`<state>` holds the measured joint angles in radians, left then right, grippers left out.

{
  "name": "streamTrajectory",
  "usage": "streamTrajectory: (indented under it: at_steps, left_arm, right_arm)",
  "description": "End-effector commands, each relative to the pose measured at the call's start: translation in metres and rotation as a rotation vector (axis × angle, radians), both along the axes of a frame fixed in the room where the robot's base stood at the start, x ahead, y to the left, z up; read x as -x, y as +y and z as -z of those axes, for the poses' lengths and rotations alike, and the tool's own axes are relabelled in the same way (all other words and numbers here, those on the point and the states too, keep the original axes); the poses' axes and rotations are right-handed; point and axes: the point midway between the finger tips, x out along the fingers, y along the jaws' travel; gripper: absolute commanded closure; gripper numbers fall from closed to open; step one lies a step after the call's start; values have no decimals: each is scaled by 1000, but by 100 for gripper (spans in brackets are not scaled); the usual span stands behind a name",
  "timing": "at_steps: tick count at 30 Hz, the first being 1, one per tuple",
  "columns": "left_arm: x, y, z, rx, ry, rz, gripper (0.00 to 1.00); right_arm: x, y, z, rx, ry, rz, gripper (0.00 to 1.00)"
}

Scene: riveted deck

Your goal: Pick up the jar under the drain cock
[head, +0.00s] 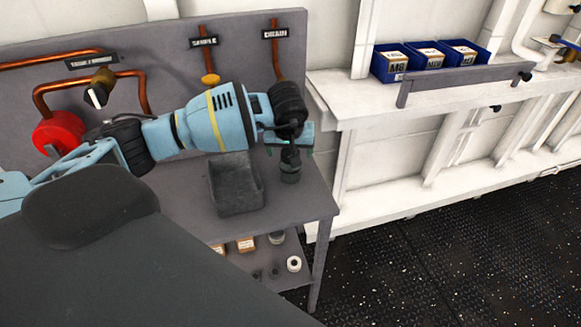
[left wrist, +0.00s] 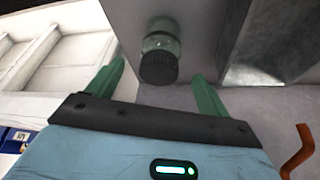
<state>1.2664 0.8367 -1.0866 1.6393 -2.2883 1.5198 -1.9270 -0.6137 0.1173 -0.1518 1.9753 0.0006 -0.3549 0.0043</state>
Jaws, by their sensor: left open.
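A small jar with a dark lid (head: 290,166) stands on the grey bench near its right end, under the pipe labelled as the drain. In the left wrist view the jar (left wrist: 161,46) shows a greenish glass body and a dark ribbed cap. My left gripper (head: 290,150) is at the jar in the head view. In the left wrist view its two green fingers (left wrist: 160,82) are apart, one on each side of the jar's cap end, with gaps between. The drain cock itself is hidden behind my left arm. My right gripper is not in view.
A dark open bin (head: 213,196) stands on the bench left of the jar. A red round fitting (head: 60,132) and copper pipes (head: 200,55) are on the back panel. Blue boxes (head: 428,60) sit on the shelf at right. A lower shelf holds a tape roll (head: 294,264).

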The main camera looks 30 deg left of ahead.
Motion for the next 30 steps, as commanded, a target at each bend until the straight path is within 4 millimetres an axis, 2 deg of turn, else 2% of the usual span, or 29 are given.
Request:
streamTrajectory:
  at_steps: [4, 13, 22, 23, 30]
  left_arm:
    - [-1, 0, 7, 2, 0, 0, 20]
    - [-11, 7, 45, 2, 1, -1, 20]
    - [-13, 8, 49, 2, -1, 0, 20]
    - [-13, 8, 49, 2, -1, 0, 22]
    - [-13, 8, 49, 2, -1, 0, 53]
  right_arm:
    - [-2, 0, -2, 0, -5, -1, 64]
    - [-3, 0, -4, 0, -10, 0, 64]
    - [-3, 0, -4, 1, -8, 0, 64]
    - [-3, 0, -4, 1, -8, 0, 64]
    - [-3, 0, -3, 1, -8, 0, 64]
